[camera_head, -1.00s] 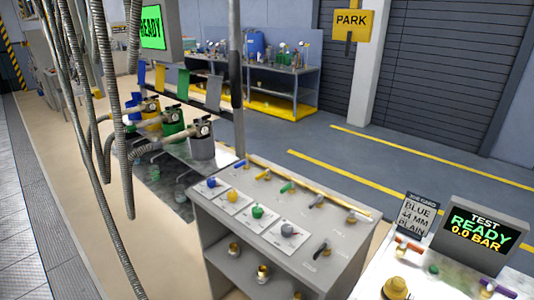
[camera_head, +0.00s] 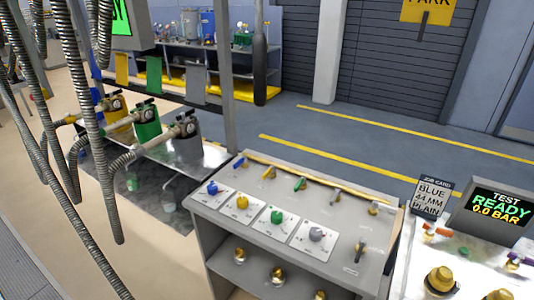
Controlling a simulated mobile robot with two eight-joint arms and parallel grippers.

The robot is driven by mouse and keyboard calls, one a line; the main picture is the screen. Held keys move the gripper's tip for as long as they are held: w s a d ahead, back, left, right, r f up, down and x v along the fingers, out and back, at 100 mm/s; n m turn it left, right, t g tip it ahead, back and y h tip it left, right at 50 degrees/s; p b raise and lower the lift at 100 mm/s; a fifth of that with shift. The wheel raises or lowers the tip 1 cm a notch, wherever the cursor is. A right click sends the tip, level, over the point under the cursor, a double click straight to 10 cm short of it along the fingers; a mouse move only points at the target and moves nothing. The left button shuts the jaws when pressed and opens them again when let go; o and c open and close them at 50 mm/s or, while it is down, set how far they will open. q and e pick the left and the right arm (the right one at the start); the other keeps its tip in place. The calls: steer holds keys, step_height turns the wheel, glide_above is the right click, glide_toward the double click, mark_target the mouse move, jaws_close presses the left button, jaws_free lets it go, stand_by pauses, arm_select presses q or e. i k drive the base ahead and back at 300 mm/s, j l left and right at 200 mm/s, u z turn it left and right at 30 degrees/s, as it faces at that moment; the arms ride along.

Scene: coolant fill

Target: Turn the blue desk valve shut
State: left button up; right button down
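The grey desk (camera_head: 330,262) stands at the centre of the head view. A small valve with a blue lever handle (camera_head: 240,162) sits at the left end of the desk's back row, along a yellow pipe (camera_head: 320,182). Its exact handle angle is too small to tell. A blue knob (camera_head: 212,188) sits on a white plate at the desk's front left. Neither of my grippers shows in this view.
Yellow (camera_head: 268,172), green (camera_head: 299,184) and grey levers continue the back row. A black-handled lever (camera_head: 359,251) is at the desk's right. Hoses (camera_head: 105,180) hang at left. A test bench with a READY screen (camera_head: 495,205) stands at right. Floor behind the desk is clear.

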mark_target(244, 160)
steer(key=i+j+z, duration=0.15)
steer(key=j+z, duration=0.8)
steer(key=i, duration=0.05)
